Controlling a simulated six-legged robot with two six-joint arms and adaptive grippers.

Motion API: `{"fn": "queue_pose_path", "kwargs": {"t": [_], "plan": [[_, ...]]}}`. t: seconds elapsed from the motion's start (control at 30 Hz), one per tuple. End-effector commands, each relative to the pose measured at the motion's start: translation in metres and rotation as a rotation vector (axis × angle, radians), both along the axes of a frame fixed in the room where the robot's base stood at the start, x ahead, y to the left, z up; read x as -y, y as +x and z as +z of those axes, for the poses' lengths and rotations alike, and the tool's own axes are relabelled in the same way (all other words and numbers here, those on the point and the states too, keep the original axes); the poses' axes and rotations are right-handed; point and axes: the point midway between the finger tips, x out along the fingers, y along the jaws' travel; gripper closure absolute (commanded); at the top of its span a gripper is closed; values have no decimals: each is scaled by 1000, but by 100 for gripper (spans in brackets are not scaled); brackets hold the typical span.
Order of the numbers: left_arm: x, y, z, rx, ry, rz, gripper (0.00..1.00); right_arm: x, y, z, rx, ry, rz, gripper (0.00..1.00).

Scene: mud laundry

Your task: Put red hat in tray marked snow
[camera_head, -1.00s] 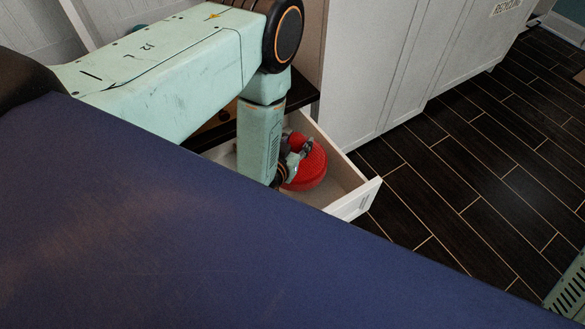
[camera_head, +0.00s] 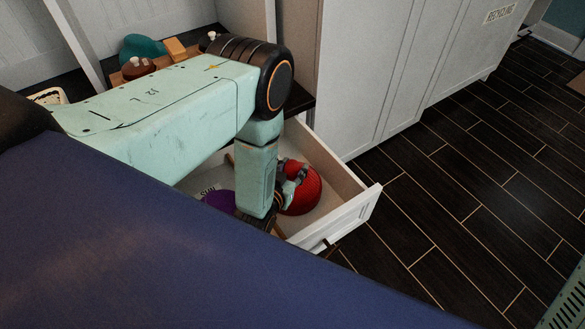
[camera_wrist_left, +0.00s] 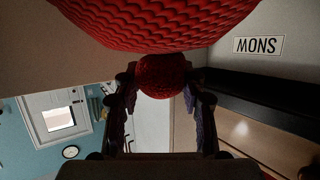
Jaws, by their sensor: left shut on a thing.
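The red knitted hat (camera_head: 303,190) shows inside the outline of an open white drawer or tray (camera_head: 352,212). My left gripper (camera_head: 287,184) is at the hat's left side. In the left wrist view the left gripper (camera_wrist_left: 160,85) is shut on the hat's round red pompom (camera_wrist_left: 160,76), and the ribbed hat body (camera_wrist_left: 160,22) fills the top. A SNOW label (camera_wrist_left: 258,45) appears upside down there on a pale surface. Part of the label (camera_head: 207,189) shows in the head view, left of my forearm. I cannot tell whether the hat touches the drawer floor. My right gripper is not in view.
A purple thing (camera_head: 220,200) lies in the drawer, partly behind my arm. A teal hat (camera_head: 142,47) and a brown-red hat (camera_head: 138,67) are at the back. White cabinets (camera_head: 380,70) stand behind. Dark floor (camera_head: 450,180) is clear at right.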

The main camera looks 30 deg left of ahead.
Motion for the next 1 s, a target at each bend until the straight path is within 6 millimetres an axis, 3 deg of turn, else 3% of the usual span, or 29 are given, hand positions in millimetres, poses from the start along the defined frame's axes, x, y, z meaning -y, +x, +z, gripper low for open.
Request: {"fn": "queue_pose_path", "kwargs": {"t": [0.03, 0.07, 0.3, 0.7, 1.0], "plan": [[0, 0, -2, 0, 0, 0, 100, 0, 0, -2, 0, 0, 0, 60], [0, 0, -2, 0, 0, 0, 57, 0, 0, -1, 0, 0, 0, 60], [0, 0, -1, 0, 0, 0, 37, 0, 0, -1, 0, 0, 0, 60], [0, -1, 3, -1, 0, 0, 36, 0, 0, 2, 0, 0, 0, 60], [3, -52, 23, -5, 1, 0, 36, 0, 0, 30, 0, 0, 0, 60]]}}
